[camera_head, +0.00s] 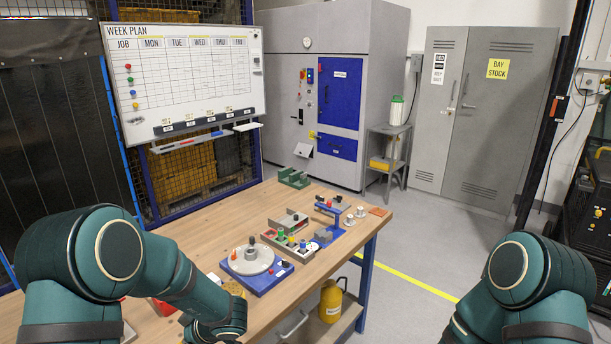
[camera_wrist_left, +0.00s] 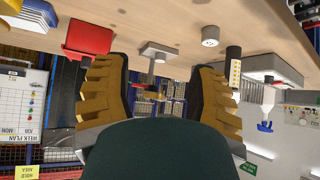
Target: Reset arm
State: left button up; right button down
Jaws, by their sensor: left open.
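The rotary jig stands on the wooden table in the head view: a blue base (camera_head: 268,283) with a round grey disc (camera_head: 246,263) on top. A dark knob and small red parts show on the disc. My left arm comes in from the left and bends down at the table's near side; its gripper fingers are hidden in the head view. In the left wrist view my left gripper (camera_wrist_left: 157,72) is open, with two tan ridged fingers apart and nothing held between them. My right arm shows at the lower right, but its gripper is out of view.
On the wooden table (camera_head: 200,225) are a parts tray (camera_head: 288,243), a blue stand (camera_head: 338,218) and a green fixture (camera_head: 294,178). A yellow canister (camera_head: 331,301) sits on the lower shelf. The wrist view, upside down, shows a red bin (camera_wrist_left: 87,38) near one finger.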

pick_arm(q)
jog(key=f+m, duration=0.1)
jog(key=f, duration=0.1)
jog(key=d+f+m+t+h, duration=0.1)
jog(key=f, duration=0.1)
jog(key=f+m+t+h, duration=0.1)
jog(key=shift+d+f+b, duration=0.25)
jog(key=shift+f+b, duration=0.05)
jog(key=shift+f, duration=0.1)
jog(key=s+d+f+m+g+h+b, duration=0.1)
jog(key=s+d+f+m+h, duration=0.3)
jog(key=s+d, duration=0.3)
jog(key=s+d+f+m+g+h, duration=0.2)
jog(key=s+d+f+m+h, duration=0.3)
jog(key=s+d, duration=0.3)
jog(key=s+f+h, duration=0.1)
jog(key=s, duration=0.1)
jog(key=shift+s+d+f+m+b, duration=0.2)
jog(key=shift+s+m+b, duration=0.1)
jog(key=shift+b, duration=0.1)
pick_arm(e)
jog(key=f, duration=0.1)
jog(key=a+f, duration=0.1)
jog(key=shift+s+f, duration=0.25)
jog(key=shift+f, duration=0.1)
